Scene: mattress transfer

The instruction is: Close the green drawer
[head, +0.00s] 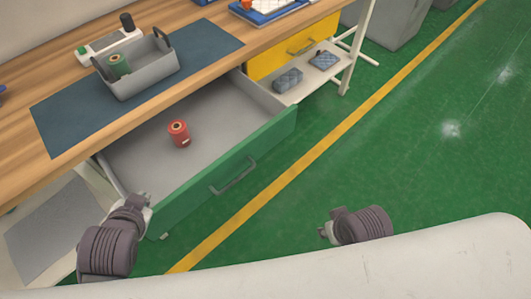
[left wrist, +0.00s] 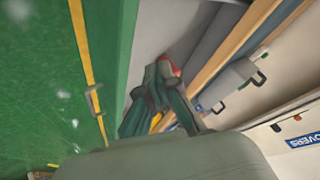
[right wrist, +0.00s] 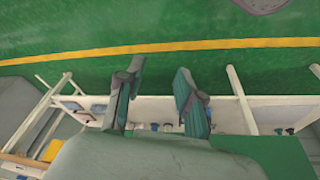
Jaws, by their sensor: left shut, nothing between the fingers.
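The green drawer (head: 268,138) stands pulled well out from under the wooden workbench. Its front carries a grey bar handle (head: 233,177), and a red spool (head: 179,133) stands inside on the grey bottom. My left gripper (head: 143,199) is shut and empty at the near left corner of the drawer; I cannot tell whether it touches. In the left wrist view its closed fingers (left wrist: 163,75) overlap the drawer interior, with the green front (left wrist: 112,40) beside them. My right gripper (head: 324,232) is over the floor, apart from the drawer; its fingers (right wrist: 160,70) are spread and empty.
The workbench (head: 25,87) bears a blue mat (head: 60,118) and a grey bin (head: 150,80) with a green spool (head: 118,66). A yellow drawer (head: 275,62) is beside the green one, above a shelf with grey-blue items. Green floor (head: 420,150) to the right is clear.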

